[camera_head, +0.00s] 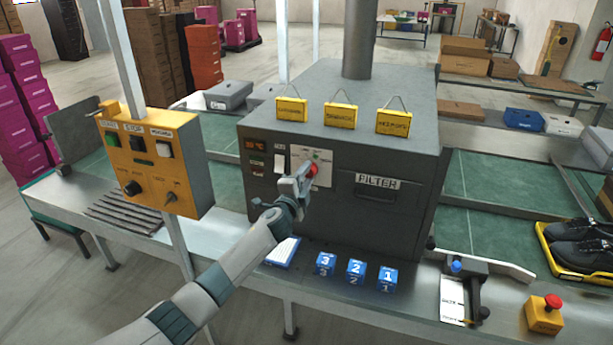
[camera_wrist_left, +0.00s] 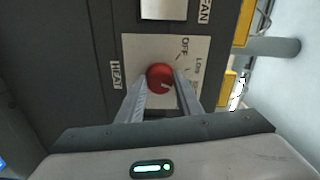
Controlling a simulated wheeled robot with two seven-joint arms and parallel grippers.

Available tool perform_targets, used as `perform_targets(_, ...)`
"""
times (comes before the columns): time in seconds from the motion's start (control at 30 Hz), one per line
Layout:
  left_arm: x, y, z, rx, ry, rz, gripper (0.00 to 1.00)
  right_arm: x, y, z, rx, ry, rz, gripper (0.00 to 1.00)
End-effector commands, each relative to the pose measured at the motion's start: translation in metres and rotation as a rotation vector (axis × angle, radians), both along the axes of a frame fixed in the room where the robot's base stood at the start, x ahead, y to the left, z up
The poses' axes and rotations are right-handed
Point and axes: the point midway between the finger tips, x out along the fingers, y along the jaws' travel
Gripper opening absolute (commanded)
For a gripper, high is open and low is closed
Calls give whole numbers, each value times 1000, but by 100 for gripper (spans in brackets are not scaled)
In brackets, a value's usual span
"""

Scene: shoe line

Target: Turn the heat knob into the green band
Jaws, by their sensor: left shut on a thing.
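The red heat knob (camera_wrist_left: 160,77) sits on a white dial plate (camera_wrist_left: 135,48) on the dark oven front, beside a "HEAT" label. In the wrist view its pale pointer mark faces the lower right, and the plate shows "OFF" and "Low". My left gripper (camera_wrist_left: 162,84) has one finger on each side of the knob and is shut on it. In the head view the knob (camera_head: 313,169) shows just beyond my left gripper (camera_head: 306,176). A small greenish mark shows on the plate (camera_head: 323,158) there; most of the scale is hidden. My right gripper is not in view.
The oven (camera_head: 410,160) has a "FILTER" handle right of the knob and hanging yellow signs (camera_head: 338,115) above. A yellow control box (camera_head: 155,160) stands left of my arm. Blue number blocks (camera_head: 356,272) sit on the ledge below.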

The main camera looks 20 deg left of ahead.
Motion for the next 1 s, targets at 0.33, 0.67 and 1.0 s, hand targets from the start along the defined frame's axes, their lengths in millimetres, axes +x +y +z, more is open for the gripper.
perform_targets(0.33, 0, 0, -1, -1, 1, 0, 51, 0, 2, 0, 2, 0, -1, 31)
perform_targets(0.67, -1, 0, 0, -1, 0, 0, 51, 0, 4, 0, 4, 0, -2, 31)
perform_targets(1.0, -23, 1, -2, 0, 0, 0, 51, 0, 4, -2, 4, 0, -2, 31)
